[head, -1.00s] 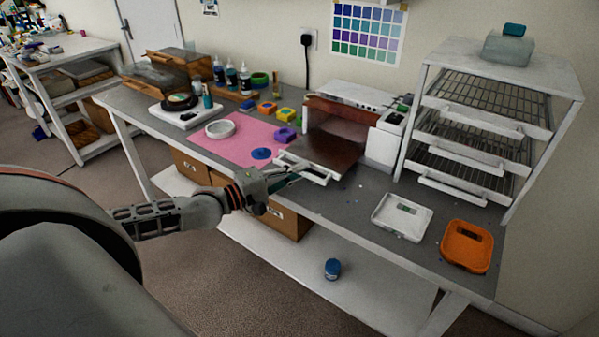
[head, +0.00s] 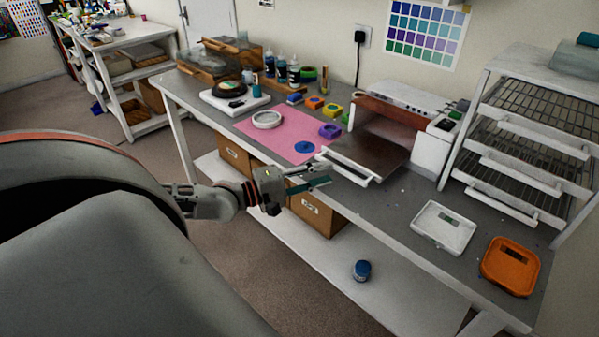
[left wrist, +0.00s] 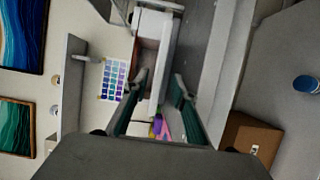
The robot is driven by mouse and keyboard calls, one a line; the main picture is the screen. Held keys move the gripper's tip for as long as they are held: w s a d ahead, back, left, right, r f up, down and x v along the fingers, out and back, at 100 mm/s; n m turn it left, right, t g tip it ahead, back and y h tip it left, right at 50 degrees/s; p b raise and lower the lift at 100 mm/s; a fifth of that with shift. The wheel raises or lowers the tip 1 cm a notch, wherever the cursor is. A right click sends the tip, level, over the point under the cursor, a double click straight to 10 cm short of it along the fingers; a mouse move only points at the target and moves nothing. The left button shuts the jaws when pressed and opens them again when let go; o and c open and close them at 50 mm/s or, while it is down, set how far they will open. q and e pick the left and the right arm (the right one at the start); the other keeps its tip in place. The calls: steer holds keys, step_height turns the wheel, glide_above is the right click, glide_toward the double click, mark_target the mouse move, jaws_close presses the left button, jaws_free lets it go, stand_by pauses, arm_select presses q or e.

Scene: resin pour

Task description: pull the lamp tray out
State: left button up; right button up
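The lamp tray (head: 372,154) is a dark brown plate with a white front bar (head: 346,168). It sticks out of the white lamp box (head: 433,150) over the front part of the bench. My left gripper (head: 328,175) is just left of the front bar, with its green-padded fingers apart and nothing seen between them. In the left wrist view the two fingers (left wrist: 158,88) also stand wide apart, with white lamp parts beyond them. Whether a finger touches the bar is hard to tell. My right gripper is not in view.
A pink mat (head: 285,133) with a white ring and colored moulds lies left of the tray. A white tray (head: 443,228) and an orange tray (head: 510,266) lie to the right. A wire rack (head: 510,150) stands at the right. A blue jar (head: 361,270) is on the lower shelf.

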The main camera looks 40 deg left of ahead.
arm_select(q)
steer(key=v, duration=0.6)
stand_by(0.3)
stand_by(0.5)
steer(key=s+d+f+m+g+y, duration=0.1)
steer(key=s+d+f+m, duration=0.3)
steer(key=f, duration=0.4)
steer(key=s+d+f+m+g+y, duration=0.1)
steer(key=s+d+f+m, duration=0.25)
steer(key=f, duration=0.45)
steer(key=s+d+f+m+g+y, duration=0.2)
steer(key=s+d+f+m, duration=0.3)
steer(key=d+f+m, duration=0.5)
steer(key=d+f+g, duration=0.1)
steer(key=d, duration=0.3)
steer(key=shift+f+g+y, duration=0.3)
steer(key=shift+f, duration=0.1)
